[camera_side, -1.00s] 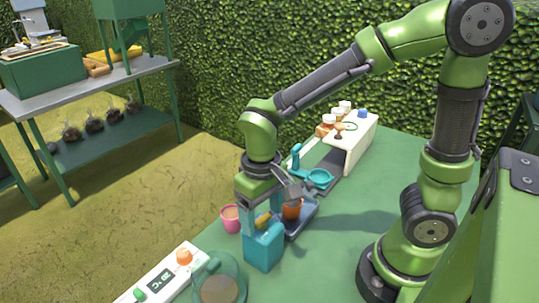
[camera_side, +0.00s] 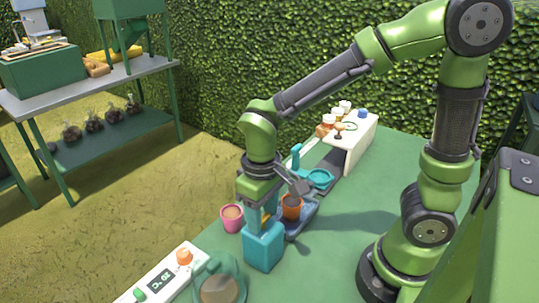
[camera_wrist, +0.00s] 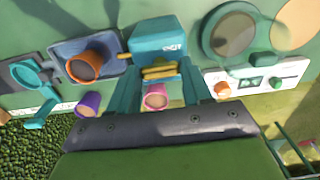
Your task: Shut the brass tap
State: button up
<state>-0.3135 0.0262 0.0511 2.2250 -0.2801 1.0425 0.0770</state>
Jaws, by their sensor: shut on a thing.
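The brass tap sits on a teal block-shaped tank (camera_side: 263,248). In the wrist view its yellow brass handle (camera_wrist: 158,73) lies between my teal fingers, in front of the tank (camera_wrist: 155,38); a short brass spout (camera_wrist: 123,56) points left. My gripper (camera_side: 258,214) reaches down over the tank and is shut on the brass handle. In the side view my fingers hide most of the tap. An orange pot (camera_side: 291,207) with dark contents stands beside the tank on a blue-grey tray (camera_side: 297,226), under the spout side; it also shows in the wrist view (camera_wrist: 84,66).
A pink pot (camera_side: 231,218) stands close by the tank. A white control panel (camera_side: 165,279) with knobs and a round glass dish (camera_side: 220,287) are in front. A teal pan-like holder (camera_side: 320,178) and a white shelf (camera_side: 358,142) stand behind. The green table's right side is clear.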

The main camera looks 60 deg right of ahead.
aim_at(264, 215)
jog(key=o, duration=1.1)
jog(key=shift+c, duration=0.2)
notch_tip(264, 215, up, 17)
jog(key=shift+w, duration=0.1)
jog(key=s+d+f+m+t+y, duration=0.2)
jog(key=s+d+f+m+t, duration=0.2)
jog(key=d+t, duration=0.3)
jog(key=shift+f, duration=0.35)
